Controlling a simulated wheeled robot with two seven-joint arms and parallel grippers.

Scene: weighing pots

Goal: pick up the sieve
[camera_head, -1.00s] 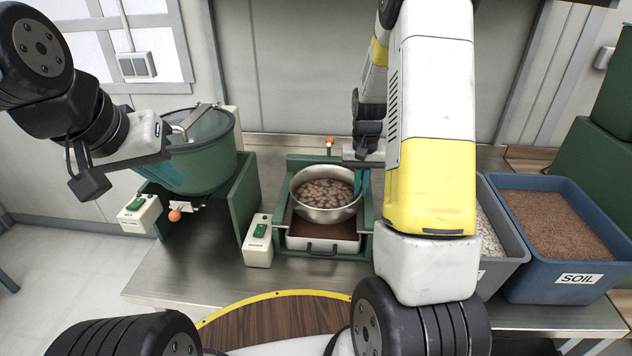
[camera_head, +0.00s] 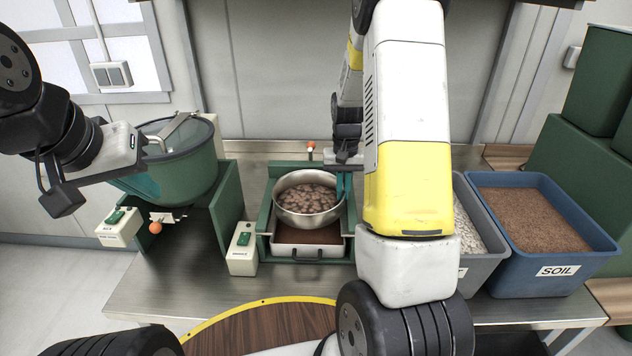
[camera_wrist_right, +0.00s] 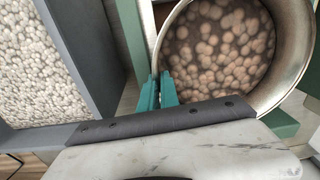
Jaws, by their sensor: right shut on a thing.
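The sieve (camera_head: 309,211) is a round metal bowl holding many brown clay balls. In the head view it is over a green frame (camera_head: 264,219) with a brown-filled tray (camera_head: 309,250) below; I cannot tell whether it touches the frame. My right gripper (camera_head: 343,186) is shut on the sieve's right rim. In the right wrist view its teal fingers (camera_wrist_right: 158,92) pinch the sieve's wall (camera_wrist_right: 296,75). My left gripper (camera_head: 140,187) is in front of the green drum (camera_head: 190,165), away from the sieve; its finger gap is unclear.
A grey bin of pale pebbles (camera_head: 492,262) and a blue soil bin (camera_head: 560,270) stand on the right, beside my right arm. Switch boxes (camera_head: 242,250) (camera_head: 119,227) and an orange ball (camera_head: 155,228) are at the left. A round wooden top (camera_head: 255,330) is in front.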

